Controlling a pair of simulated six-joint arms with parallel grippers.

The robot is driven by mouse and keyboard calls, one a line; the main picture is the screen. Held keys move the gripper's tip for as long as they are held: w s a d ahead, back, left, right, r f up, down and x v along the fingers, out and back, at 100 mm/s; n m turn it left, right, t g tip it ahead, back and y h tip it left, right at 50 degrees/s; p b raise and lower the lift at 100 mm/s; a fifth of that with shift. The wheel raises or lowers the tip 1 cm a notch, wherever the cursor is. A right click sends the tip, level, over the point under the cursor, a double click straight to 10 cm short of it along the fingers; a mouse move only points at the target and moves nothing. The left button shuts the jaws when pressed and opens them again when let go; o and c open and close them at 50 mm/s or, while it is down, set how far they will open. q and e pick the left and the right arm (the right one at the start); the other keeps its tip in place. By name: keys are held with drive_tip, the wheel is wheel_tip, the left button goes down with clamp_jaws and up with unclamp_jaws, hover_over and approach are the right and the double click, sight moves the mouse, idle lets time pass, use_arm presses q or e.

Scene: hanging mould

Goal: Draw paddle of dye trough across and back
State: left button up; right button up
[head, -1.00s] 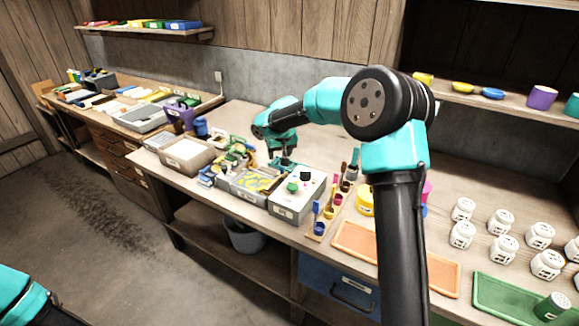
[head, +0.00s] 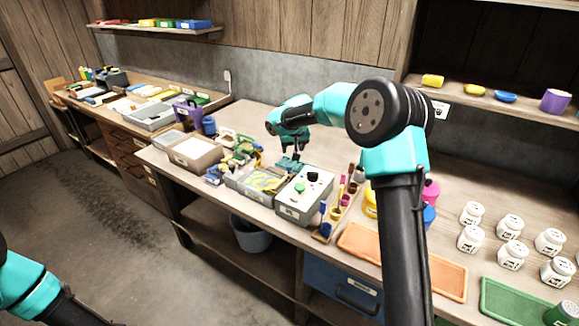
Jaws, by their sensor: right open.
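The dye trough (head: 238,183) appears to be the low grey tray with yellow and blue patches inside, near the front edge of the bench. I cannot make out its paddle clearly at this size. My right gripper (head: 290,164) points down, open, just behind the trough and the grey control box (head: 302,200). I see nothing between its fingers, and I cannot tell whether it touches anything. My left arm shows only at the lower left, and its gripper is out of view.
The control box has a green button and a black knob. To its right are a rack of small coloured pots (head: 337,217), an orange tray (head: 443,272) and white jars (head: 510,228). A beige bin (head: 194,155) stands left of the trough. Bare bench lies behind my right gripper.

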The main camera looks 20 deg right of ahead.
sight(289, 165)
drive_tip(key=x, duration=1.3)
drive_tip(key=shift+a, duration=0.1)
clamp_jaws()
